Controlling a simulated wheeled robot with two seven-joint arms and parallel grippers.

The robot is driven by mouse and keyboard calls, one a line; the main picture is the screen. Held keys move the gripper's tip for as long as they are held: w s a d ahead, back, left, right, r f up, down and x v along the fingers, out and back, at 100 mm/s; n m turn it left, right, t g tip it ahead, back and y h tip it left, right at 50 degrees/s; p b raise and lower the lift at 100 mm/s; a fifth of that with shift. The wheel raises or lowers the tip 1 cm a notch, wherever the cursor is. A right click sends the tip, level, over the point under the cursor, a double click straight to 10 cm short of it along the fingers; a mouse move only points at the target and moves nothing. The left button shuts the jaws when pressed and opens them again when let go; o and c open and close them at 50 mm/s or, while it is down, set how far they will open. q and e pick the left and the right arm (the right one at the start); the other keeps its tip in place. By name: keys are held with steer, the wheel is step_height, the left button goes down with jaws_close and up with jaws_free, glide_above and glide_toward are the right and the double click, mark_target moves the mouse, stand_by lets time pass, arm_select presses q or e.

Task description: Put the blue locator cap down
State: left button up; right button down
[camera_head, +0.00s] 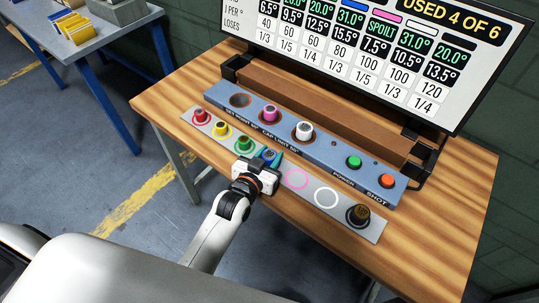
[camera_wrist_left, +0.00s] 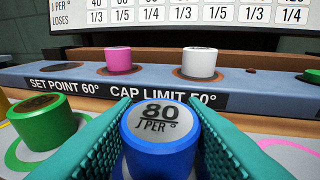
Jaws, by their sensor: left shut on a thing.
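The blue locator cap (camera_wrist_left: 158,148), marked "80 J PER °" on its grey top, stands upright between the teal fingers of my left gripper (camera_wrist_left: 160,112). In the head view the blue cap (camera_head: 268,154) and my left gripper (camera_head: 270,160) are over the grey strip (camera_head: 281,165), between the green cap (camera_head: 244,144) and an empty pink ring (camera_head: 296,179). The gripper is shut on the cap. The cap's underside and the spot below it are hidden, so I cannot tell whether it touches the strip. My right gripper is out of view.
The blue-grey panel (camera_head: 322,146) behind holds a pink cap (camera_head: 270,114) and a white cap (camera_head: 303,131); its left socket (camera_head: 239,100) is empty. Red, yellow and dark caps stand on the strip. The white ring (camera_head: 326,198) is empty. A screen (camera_head: 380,60) stands behind.

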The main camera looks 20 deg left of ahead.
arm_select(q)
steer(key=shift+f, duration=0.1)
steer(key=o, duration=1)
steer(key=v, duration=1.2)
